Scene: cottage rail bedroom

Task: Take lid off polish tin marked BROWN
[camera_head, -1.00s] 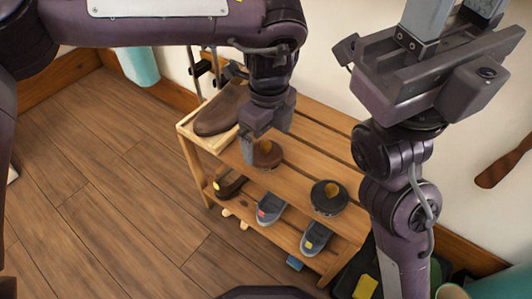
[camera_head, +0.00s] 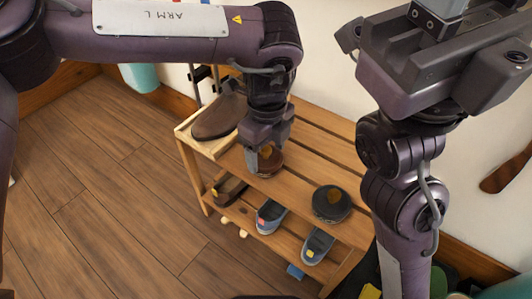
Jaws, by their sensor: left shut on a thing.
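A round reddish-brown polish tin (camera_head: 272,168) stands on the top shelf of the slatted wooden rack (camera_head: 305,163), with a tan mark on its lid. My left gripper (camera_head: 262,158) comes down on it from above and is shut on its lid. The jaws hide part of the tin, and I cannot tell whether the lid has come apart from the base. A dark, nearly black tin (camera_head: 331,204) with a tan mark sits apart to the right. No lettering is readable on either tin. My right gripper (camera_head: 455,14) is raised at the upper right, its fingertips cut off by the frame.
A brown shoe (camera_head: 219,116) lies on the top shelf, left of my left gripper. Grey-blue shoes (camera_head: 317,246) and a brown one (camera_head: 229,190) sit on the lower shelf. The wall is close behind the rack. The wooden floor (camera_head: 110,190) at left is clear.

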